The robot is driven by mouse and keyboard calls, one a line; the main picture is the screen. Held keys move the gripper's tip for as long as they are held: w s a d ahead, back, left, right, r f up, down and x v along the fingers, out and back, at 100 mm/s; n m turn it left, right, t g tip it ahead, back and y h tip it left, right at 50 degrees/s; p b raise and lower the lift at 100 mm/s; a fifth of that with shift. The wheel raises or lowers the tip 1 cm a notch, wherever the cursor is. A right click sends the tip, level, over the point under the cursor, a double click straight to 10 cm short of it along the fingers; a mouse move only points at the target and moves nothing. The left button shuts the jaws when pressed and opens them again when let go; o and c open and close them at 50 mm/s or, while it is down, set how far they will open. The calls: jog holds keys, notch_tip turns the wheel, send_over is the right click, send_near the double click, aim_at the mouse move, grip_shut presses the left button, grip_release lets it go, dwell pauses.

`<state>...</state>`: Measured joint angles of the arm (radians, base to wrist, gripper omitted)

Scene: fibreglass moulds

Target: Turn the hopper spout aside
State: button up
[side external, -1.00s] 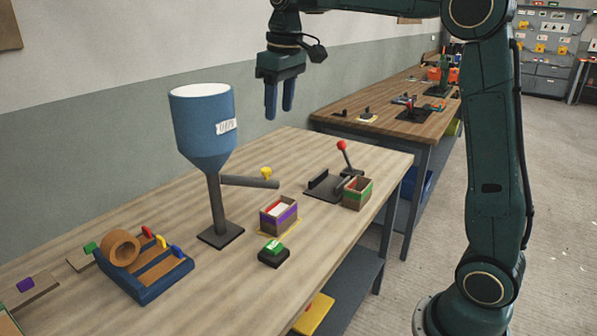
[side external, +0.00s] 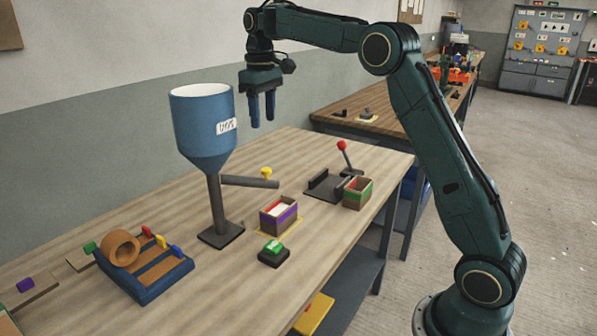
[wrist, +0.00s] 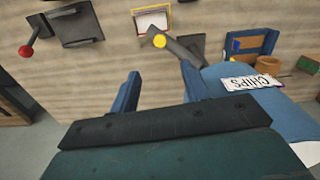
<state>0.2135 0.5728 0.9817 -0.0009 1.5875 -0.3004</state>
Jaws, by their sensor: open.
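The blue hopper (side external: 205,128) stands on a dark post on the bench, with a white label on its side. Its grey spout (side external: 250,182) sticks out to the right from the post and carries a yellow knob (side external: 266,171). In the wrist view the label reads CHIPS, and the spout (wrist: 187,52) with its yellow knob (wrist: 160,41) points toward an open box (wrist: 153,20). My gripper (side external: 262,122) is open and empty, pointing down above and behind the spout, right of the hopper. In the wrist view its blue fingers (wrist: 160,85) are apart with nothing between them.
A box with a purple band (side external: 279,216) sits on a yellow mat near the spout's end. A green button (side external: 273,247) is in front. A red-knobbed lever (side external: 342,146) and a green-banded box (side external: 357,192) stand right.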

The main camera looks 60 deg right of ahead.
aim_at(266, 169)
jog(key=shift+f, duration=6.75)
grip_shut()
